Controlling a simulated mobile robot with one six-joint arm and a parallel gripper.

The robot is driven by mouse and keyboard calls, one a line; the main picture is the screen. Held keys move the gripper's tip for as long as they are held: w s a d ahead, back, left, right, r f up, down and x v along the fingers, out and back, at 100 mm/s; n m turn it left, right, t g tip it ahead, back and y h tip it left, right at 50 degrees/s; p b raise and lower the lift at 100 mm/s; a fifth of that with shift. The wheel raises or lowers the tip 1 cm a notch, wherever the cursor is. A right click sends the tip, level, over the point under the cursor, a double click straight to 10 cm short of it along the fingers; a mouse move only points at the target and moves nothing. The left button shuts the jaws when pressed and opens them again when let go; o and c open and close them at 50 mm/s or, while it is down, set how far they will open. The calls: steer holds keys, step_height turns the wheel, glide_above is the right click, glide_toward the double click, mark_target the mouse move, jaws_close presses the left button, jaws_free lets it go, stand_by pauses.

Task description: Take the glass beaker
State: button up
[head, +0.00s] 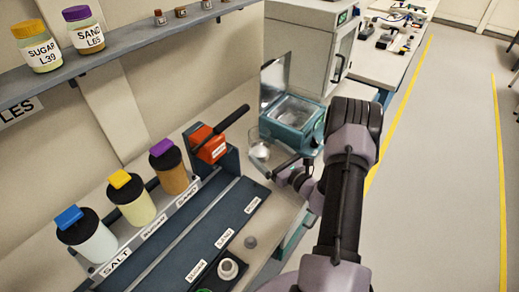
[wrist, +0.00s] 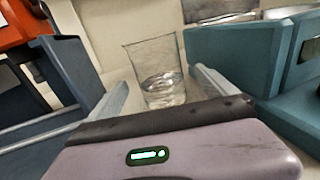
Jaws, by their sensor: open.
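The clear glass beaker (wrist: 157,75) stands upright on the bench in the wrist view, with some clear contents low in it. It lies ahead of my gripper (wrist: 160,92), between the lines of the two open fingers. I cannot tell how far the fingertips reach along its sides. In the head view the beaker (head: 259,149) stands between the orange device and the teal box, and my gripper (head: 277,166) is just beside it, low over the bench. My gripper holds nothing that I can see.
A teal box (head: 290,131) with an open lid stands close right of the beaker. An orange device (head: 208,146) with a black handle stands to the left. Salt, sugar and sand jars (head: 131,201) stand in a rack. A dark labelled tray (head: 213,239) lies in front.

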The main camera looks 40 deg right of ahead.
mark_target(267, 145)
steer(key=w, duration=0.2)
steer(key=shift+w+a, duration=0.2)
steer(key=shift+w, duration=0.2)
steer(key=c, duration=1.7)
steer(key=shift+c, duration=0.2)
steer(key=shift+r+p, duration=0.85)
steer(key=shift+r, duration=0.95)
steer(key=s+d, duration=0.1)
steer(key=s, duration=0.4)
steer(key=s+d+r+p, duration=0.1)
steer(key=s, duration=0.4)
steer(key=s+d+p, duration=0.1)
steer(key=s, duration=0.4)
steer(key=shift+s+d+r, duration=0.1)
steer(key=shift+s+r, duration=0.05)
steer(key=shift+s, duration=0.25)
